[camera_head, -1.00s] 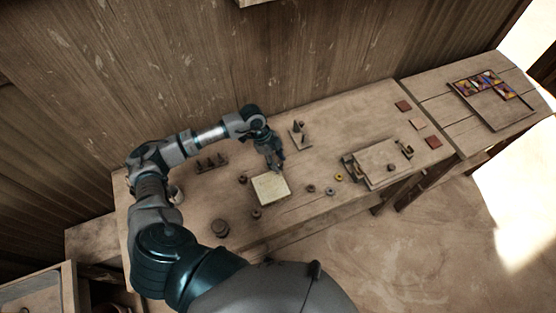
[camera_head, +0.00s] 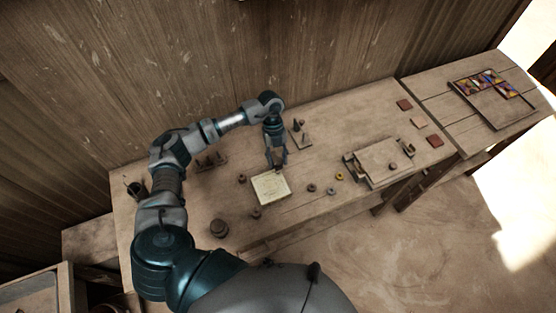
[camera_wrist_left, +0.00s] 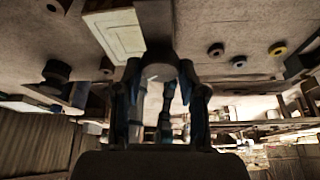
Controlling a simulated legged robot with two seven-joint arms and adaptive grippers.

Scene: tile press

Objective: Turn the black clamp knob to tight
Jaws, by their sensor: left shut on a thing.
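My left gripper (camera_head: 277,162) points down at the upper right edge of the pale square plate (camera_head: 268,190) on the bench. In the left wrist view its two fingers (camera_wrist_left: 162,100) are shut on a dark grey cylindrical thing (camera_wrist_left: 155,30), beside the pale plate (camera_wrist_left: 118,35). I cannot tell whether this is the black clamp knob. Small dark round pieces stand around the plate, one at its left (camera_head: 241,178) and one in front (camera_head: 256,212). A board with dark fittings (camera_head: 378,158) lies to the right and carries a dark round knob (camera_head: 393,166). My right gripper is not in view.
Two dark rings (camera_head: 311,188) and a yellow ring (camera_head: 339,177) lie between plate and board. A small stand with pegs (camera_head: 300,135) is behind the gripper. Flat tiles (camera_head: 418,122) lie right. The bench (camera_head: 310,215) is bare near its front edge.

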